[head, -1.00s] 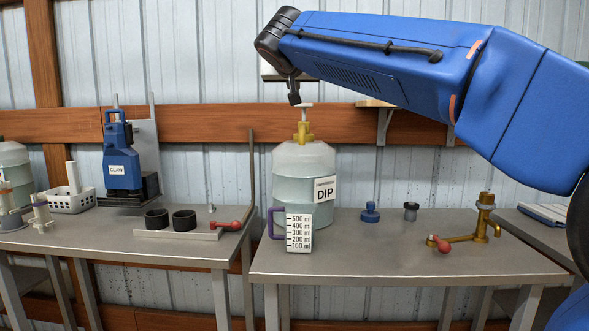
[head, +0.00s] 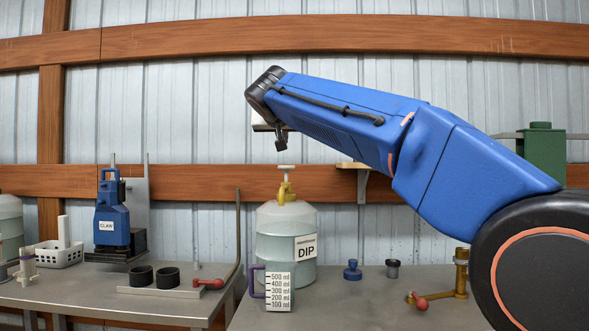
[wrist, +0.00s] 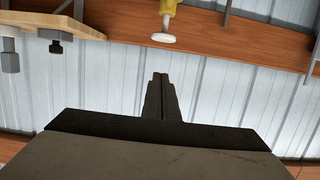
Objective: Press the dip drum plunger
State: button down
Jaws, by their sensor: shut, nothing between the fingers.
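The dip drum (head: 272,232) is a translucent drum with a DIP label, upright on the right-hand bench. Its plunger (head: 286,168) has a white cap on a stem above a yellow collar. My gripper (head: 281,145) is above the cap and slightly left of it, with a small gap between them in the head view. In the wrist view the fingers (wrist: 160,76) are together and empty, and the plunger's white cap (wrist: 162,38) shows beyond their tips. The drum body is out of the wrist view.
A purple-handled measuring jug (head: 278,291) stands in front of the drum. A blue stopper (head: 352,270), a dark cup (head: 393,268) and a brass tap (head: 461,270) are to its right. A wooden wall shelf (head: 352,165) is right of the plunger.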

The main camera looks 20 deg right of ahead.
jog(key=shift+d+r, duration=0.1)
dwell(0.3)
send_over(287, 176)
jog(key=s+a, duration=0.1)
jog(key=s, duration=0.2)
notch_tip(287, 176, down, 3)
jog(key=shift+s+a+f, duration=0.1)
jog(key=shift+s+f, duration=0.05)
jog(key=shift+f, duration=0.7)
jog(key=shift+s+f, duration=0.15)
jog(key=shift+f, duration=0.7)
jog(key=shift+f, duration=0.1)
jog(key=shift+f, duration=2.3)
